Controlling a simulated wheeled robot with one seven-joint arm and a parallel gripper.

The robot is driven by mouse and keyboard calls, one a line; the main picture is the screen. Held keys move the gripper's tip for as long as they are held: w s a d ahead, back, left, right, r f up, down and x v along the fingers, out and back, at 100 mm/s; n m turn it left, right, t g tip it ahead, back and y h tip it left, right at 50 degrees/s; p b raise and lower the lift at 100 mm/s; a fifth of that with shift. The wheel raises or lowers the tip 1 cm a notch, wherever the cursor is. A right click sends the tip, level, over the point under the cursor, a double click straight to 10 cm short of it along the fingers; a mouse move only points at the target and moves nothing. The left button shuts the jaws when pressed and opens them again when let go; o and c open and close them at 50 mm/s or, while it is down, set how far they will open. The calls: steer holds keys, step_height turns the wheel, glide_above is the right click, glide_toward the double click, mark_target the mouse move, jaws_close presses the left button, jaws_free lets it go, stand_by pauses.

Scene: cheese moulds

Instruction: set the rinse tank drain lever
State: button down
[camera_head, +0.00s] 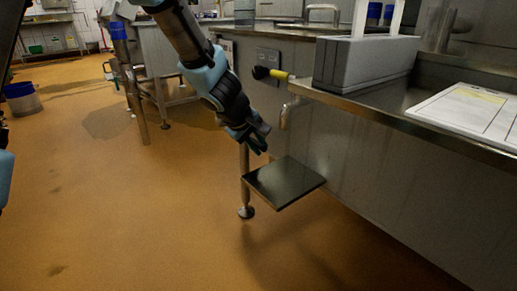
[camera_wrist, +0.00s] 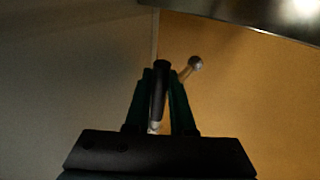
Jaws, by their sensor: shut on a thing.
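My gripper (camera_head: 258,140) is low beside the front of the steel counter, just above a dark square plate (camera_head: 284,182). In the wrist view its two fingers (camera_wrist: 162,95) are shut on a slim dark bar (camera_wrist: 160,88), which looks like the drain lever. In the head view the gripper hides this bar. The lever's pivot and exact angle cannot be made out. A bent steel pipe (camera_head: 288,111) comes out under the counter edge, just right of the gripper.
A yellow and black handle (camera_head: 276,74) sticks out from the counter front above the gripper. A grey box (camera_head: 365,62) and a white sheet (camera_head: 470,112) lie on the counter. A steel leg (camera_head: 245,180) stands below the gripper.

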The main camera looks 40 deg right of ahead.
steer(key=c, duration=1.1)
jaws_free()
steer(key=shift+o, duration=0.2)
steer(key=p+v, duration=0.4)
steer(key=v, duration=0.6)
steer(key=shift+a+r+p, duration=0.2)
steer(key=shift+r+p, duration=0.1)
steer(key=shift+s, duration=0.1)
